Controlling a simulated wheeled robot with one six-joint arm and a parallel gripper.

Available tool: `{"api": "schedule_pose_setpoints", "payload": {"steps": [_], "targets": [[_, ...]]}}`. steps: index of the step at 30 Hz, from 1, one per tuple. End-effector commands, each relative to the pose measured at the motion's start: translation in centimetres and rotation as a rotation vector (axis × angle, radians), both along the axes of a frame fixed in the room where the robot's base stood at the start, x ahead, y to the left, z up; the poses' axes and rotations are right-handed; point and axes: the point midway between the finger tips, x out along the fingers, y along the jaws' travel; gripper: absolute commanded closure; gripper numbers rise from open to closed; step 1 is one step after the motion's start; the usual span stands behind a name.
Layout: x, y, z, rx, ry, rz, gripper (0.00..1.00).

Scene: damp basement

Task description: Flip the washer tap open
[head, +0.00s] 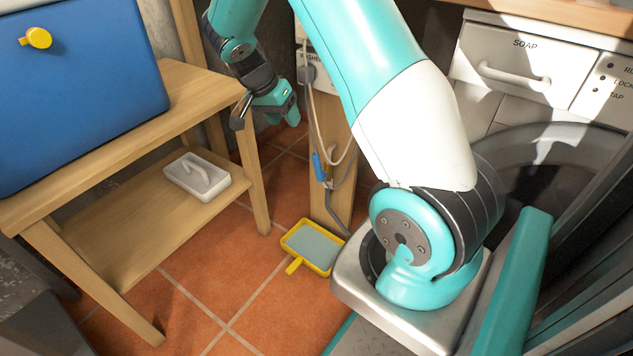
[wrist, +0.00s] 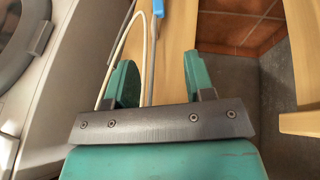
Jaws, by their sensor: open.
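A blue lever (head: 319,167), which looks like the washer tap's handle, sits on a wooden post (head: 333,189) beside the hoses. It hangs roughly upright, tilted slightly. In the wrist view a blue piece (wrist: 158,8) shows at the top edge, beyond the fingers and partly cut off. My gripper (head: 275,108) is up and to the left of the lever, apart from it. In the wrist view its two teal fingers (wrist: 158,78) stand apart with nothing held between them.
The washer (head: 550,150) with a soap drawer (head: 515,65) stands right. A yellow tray (head: 291,266) lies on the tiled floor. A plug box (head: 315,80) is behind.

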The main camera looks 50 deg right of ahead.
Motion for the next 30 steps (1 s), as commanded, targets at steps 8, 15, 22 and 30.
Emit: {"api": "schedule_pose_setpoints", "payload": {"steps": [8, 15, 22, 30], "targets": [[-0.4, -2.1, -3.4, -0.036, 0.000, -0.067, 0.51], [-1.5, -4.0, -8.2, -0.033, 0.004, -0.066, 0.51], [-2.4, -6.1, -12.9, -0.033, 0.003, -0.066, 0.51], [-3.1, -7.8, -16.6, -0.032, 0.001, -0.063, 0.51]]}}
